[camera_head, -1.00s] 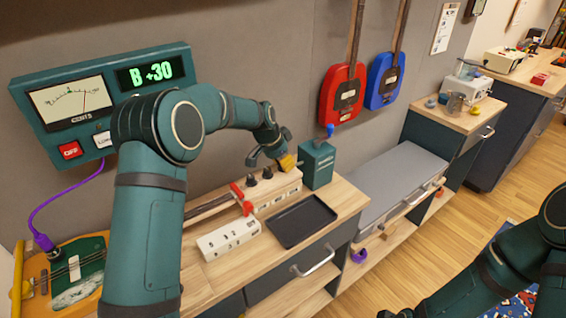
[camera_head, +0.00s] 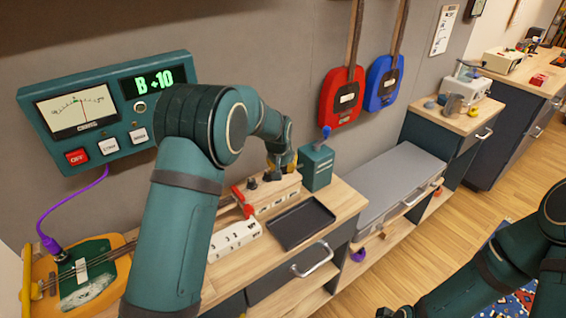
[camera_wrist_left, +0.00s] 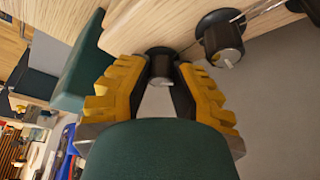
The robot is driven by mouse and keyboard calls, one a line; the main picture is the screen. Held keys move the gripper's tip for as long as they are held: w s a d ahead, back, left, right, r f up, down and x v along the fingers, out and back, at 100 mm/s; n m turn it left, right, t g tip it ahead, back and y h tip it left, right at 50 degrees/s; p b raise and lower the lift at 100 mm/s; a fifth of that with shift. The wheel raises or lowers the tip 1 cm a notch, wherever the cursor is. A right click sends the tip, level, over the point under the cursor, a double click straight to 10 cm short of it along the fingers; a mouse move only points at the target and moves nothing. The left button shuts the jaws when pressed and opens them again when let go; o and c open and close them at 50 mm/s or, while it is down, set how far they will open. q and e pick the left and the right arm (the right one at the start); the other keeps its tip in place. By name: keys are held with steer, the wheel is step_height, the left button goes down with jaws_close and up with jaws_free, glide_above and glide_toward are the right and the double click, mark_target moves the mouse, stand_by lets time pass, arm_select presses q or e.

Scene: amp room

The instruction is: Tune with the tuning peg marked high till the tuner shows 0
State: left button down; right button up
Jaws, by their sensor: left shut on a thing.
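The teal tuner (camera_head: 114,140) on the wall reads B +10 on its green display (camera_head: 155,82), and its needle stands a little right of the dial's middle. The pale headstock (camera_head: 283,189) carries dark tuning pegs. My left gripper (camera_head: 283,163) is at the headstock's far end, shut on a dark tuning peg (camera_wrist_left: 161,66), with yellow pads on both sides of it. A second peg (camera_wrist_left: 222,42) with a string stands free beside it. The held peg's marking is hidden. My right arm is at the lower right; only a dark tip of its gripper (camera_head: 386,313) shows.
An empty black tray (camera_head: 301,222) and a white labelled block (camera_head: 234,240) lie in front of the headstock. A teal box (camera_head: 316,167) with a blue knob stands close to the left gripper. Red and blue instruments hang behind. A purple cable (camera_head: 72,200) runs below the tuner.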

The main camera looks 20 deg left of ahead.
arm_select(q)
steer(key=shift+f+n+y+p, duration=0.1)
steer(key=shift+n+y+p, duration=0.6)
steer(key=shift+n, duration=1.2)
steer(key=shift+g, duration=0.3)
steer(key=c, duration=0.8)
jaws_free()
steer(key=shift+f, duration=0.1)
